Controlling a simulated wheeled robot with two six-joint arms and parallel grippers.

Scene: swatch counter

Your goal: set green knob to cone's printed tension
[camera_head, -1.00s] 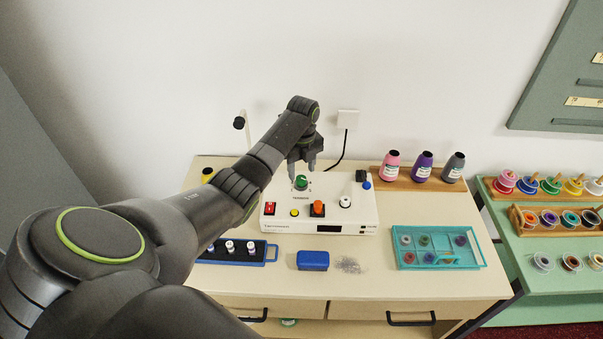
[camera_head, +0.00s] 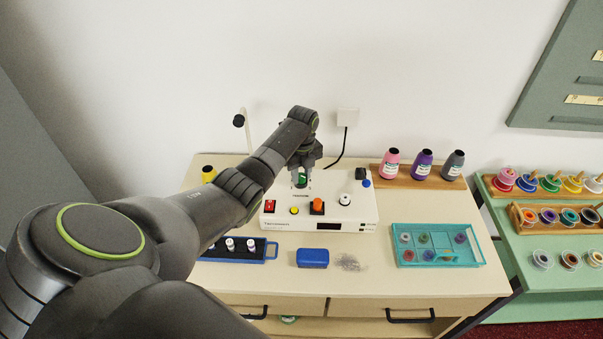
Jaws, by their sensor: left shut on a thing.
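The green knob (camera_head: 301,179) sits on top of the white machine (camera_head: 348,222) in the middle of the counter. My left gripper (camera_head: 301,184) comes down from above and is shut on the green knob, with a finger on each side of it. The marks around the knob are mostly hidden or too small to read. Three thread cones stand on a wooden rack at the back right: pink (camera_head: 391,164), purple (camera_head: 424,163) and grey (camera_head: 453,165). Their labels are too small to read. A yellow cone (camera_head: 208,174) shows partly behind my arm. My right gripper is not in view.
The machine also carries a red switch (camera_head: 270,206), a yellow button (camera_head: 294,211), an orange knob (camera_head: 317,207) and a white knob (camera_head: 345,199). A blue box (camera_head: 312,258), a teal tray (camera_head: 470,263) and a blue spool tray (camera_head: 262,258) lie in front.

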